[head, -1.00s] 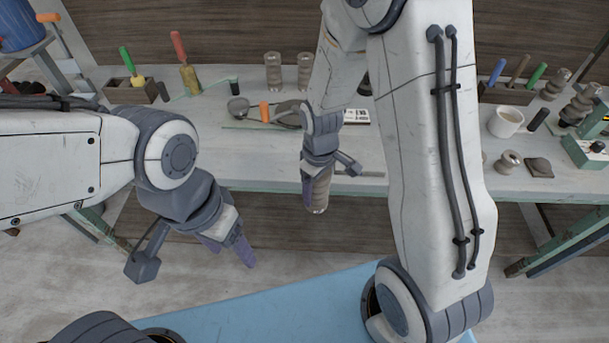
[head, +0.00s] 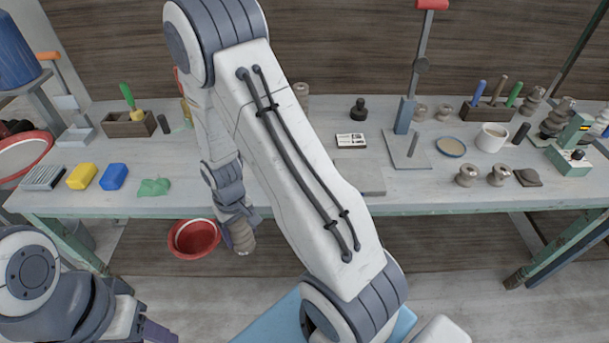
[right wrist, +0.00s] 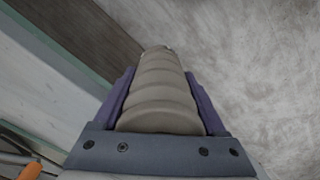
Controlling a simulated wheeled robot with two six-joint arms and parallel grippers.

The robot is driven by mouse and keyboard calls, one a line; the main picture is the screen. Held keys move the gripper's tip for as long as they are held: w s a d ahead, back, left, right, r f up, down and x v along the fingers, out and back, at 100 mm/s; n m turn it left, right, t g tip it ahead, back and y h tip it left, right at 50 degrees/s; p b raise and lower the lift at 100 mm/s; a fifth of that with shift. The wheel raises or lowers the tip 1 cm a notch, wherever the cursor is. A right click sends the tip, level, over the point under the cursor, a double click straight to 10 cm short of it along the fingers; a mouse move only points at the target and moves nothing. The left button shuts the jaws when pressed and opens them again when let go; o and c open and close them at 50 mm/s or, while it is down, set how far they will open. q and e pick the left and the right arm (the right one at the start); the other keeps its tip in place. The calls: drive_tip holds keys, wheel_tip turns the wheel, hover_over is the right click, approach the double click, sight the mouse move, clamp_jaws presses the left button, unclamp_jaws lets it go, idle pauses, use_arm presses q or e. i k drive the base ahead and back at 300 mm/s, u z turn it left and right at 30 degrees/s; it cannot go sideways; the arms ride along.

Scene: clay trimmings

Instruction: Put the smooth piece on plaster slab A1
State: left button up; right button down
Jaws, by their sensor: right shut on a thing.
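My right gripper (head: 236,222) is shut on a grey-brown clay piece (head: 243,238) and holds it in front of the table's front edge. In the right wrist view the piece (right wrist: 158,92) shows rounded bands across it, between the two purple fingers. A flat grey slab (head: 366,178) lies near the front of the table, its left part hidden by my right arm. A white card with dark marks (head: 351,140) lies behind it; I cannot read it. My left gripper (head: 150,332) is at the bottom edge, cut off, its opening unclear.
A red bowl (head: 193,238) is below the table edge, beside the held piece. A yellow block (head: 82,176), a blue block (head: 114,177) and a green lump (head: 154,186) lie at left. A stand (head: 404,115), a mug (head: 491,138) and two small clay pieces (head: 467,175) are at right.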

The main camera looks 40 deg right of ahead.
sight(359, 174)
drive_tip(key=u, duration=0.9)
drive_tip(key=k, duration=1.45)
drive_tip(key=z, duration=1.6)
drive_tip(key=i, duration=0.45)
